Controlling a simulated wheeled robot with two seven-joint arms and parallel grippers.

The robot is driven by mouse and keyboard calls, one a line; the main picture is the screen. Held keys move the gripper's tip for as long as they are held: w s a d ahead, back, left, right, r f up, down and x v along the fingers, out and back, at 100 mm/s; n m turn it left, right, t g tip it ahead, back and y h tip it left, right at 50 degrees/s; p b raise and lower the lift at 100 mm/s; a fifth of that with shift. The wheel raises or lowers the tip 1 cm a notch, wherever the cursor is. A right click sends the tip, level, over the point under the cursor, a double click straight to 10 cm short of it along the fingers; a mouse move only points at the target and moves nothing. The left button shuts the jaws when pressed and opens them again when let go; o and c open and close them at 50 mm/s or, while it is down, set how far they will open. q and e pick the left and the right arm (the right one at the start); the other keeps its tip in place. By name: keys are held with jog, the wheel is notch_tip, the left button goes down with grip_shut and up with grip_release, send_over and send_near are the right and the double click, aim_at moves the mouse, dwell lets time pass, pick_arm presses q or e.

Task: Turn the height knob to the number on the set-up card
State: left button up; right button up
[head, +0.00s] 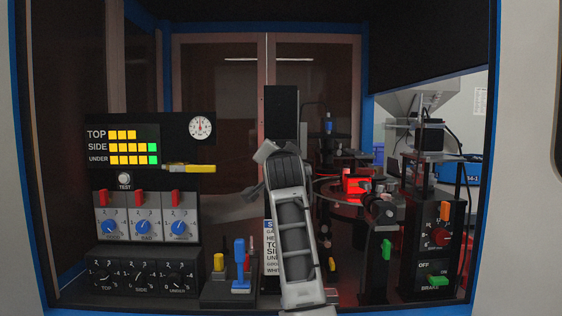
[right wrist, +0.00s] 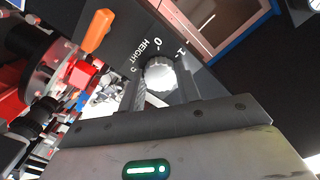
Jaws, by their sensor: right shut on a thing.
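The height knob (right wrist: 160,72) is a pale ribbed round knob on a dark panel, with "HEIGHT" and the digits 0, 1 and 5 beside it in the right wrist view. My right gripper (right wrist: 162,86) is shut on the knob, with a finger on either side. Which number the knob points to is not clear. In the head view my right arm rises through the middle and hides the knob and the fingertips. The set-up card (head: 270,252) is white and half covered by that arm; its height number is hidden. My left gripper is not in view.
An orange lever (right wrist: 97,30) stands near the knob. A panel at left holds a lit bar display (head: 133,147), a gauge (head: 200,128) and several dials. A lever box (head: 230,292) stands left of my arm; a red knob (head: 440,237) and green brake switch (head: 437,281) are at right.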

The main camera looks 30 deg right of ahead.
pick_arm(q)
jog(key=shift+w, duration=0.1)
pick_arm(e)
jog(key=shift+m, duration=0.3)
jog(key=o, duration=1)
jog(key=shift+c, duration=0.2)
pick_arm(q)
jog(key=b, duration=0.1)
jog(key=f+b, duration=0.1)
jog(key=b, duration=0.1)
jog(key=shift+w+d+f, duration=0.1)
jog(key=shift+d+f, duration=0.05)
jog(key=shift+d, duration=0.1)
pick_arm(e)
jog(key=v, duration=1.6)
